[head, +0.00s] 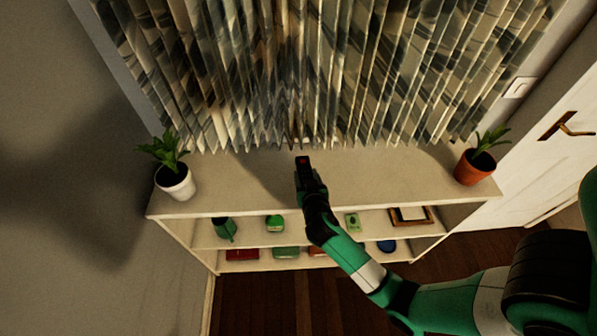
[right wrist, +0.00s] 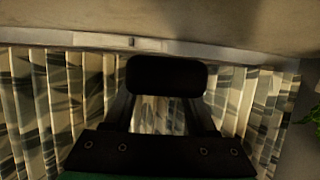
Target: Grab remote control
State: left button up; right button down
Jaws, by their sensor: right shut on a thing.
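My right gripper (head: 308,180) is above the white shelf top, near its middle and in front of the curtain. It is shut on a small dark object with a red spot, which looks like the remote control (head: 302,162). In the right wrist view, the dark block of the remote control (right wrist: 167,77) spans the gap between the two fingers. Its buttons do not show there. My left gripper is not in view.
The white shelf unit (head: 385,176) has a plant in a white pot (head: 177,183) at left and one in a terracotta pot (head: 473,168) at right. A pleated curtain (head: 310,70) hangs behind. Small items fill the lower shelves. The shelf top is otherwise clear.

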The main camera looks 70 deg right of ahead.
pick_arm(q)
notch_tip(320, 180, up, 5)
jog(key=p, duration=0.3)
pick_arm(e)
jog(key=s+a+r, duration=0.4)
jog(key=s+r, duration=0.1)
jog(key=s, duration=0.4)
jog(key=shift+s+r, duration=0.15)
jog(key=shift+r, duration=0.1)
